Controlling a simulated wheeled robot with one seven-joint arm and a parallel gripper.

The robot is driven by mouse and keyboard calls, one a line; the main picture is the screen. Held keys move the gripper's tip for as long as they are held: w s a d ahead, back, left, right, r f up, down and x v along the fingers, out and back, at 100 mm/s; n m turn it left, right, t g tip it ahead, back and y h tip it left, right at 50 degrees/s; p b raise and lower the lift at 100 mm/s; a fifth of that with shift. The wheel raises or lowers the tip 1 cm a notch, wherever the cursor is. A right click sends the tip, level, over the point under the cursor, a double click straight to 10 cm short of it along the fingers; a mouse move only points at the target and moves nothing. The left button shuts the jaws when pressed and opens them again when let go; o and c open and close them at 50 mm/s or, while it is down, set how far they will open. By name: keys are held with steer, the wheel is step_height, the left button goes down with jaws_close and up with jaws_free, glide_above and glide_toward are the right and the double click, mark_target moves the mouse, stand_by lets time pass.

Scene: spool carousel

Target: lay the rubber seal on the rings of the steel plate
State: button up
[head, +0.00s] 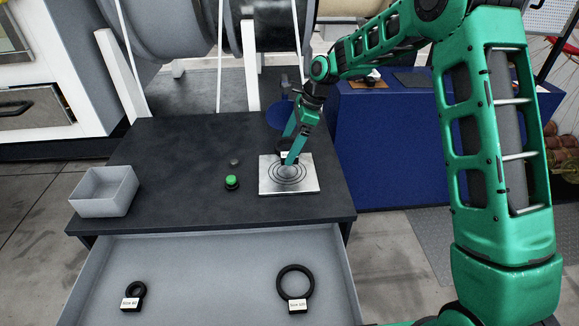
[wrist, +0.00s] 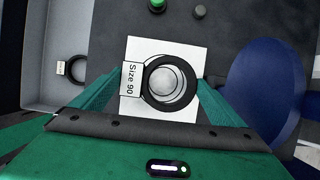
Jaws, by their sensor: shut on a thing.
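The steel plate (head: 309,186) is a pale square with dark concentric rings, lying on the dark worktop. The rubber seal (wrist: 189,72) is a black ring with a white tag (wrist: 131,80) reading "Size 90". My gripper (head: 289,150) points down over the plate and is shut on the seal.
An open drawer (head: 215,270) holds a small tagged black ring (head: 138,288) and a larger one (head: 311,281). A grey bin (head: 106,205) stands at the worktop's left. A green button (head: 232,181) and a small grey knob (head: 234,162) are left of the plate.

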step_height(320, 180, down, 9)
steer(key=shift+f, duration=0.1)
stand_by(0.4)
steer(key=o, duration=0.9)
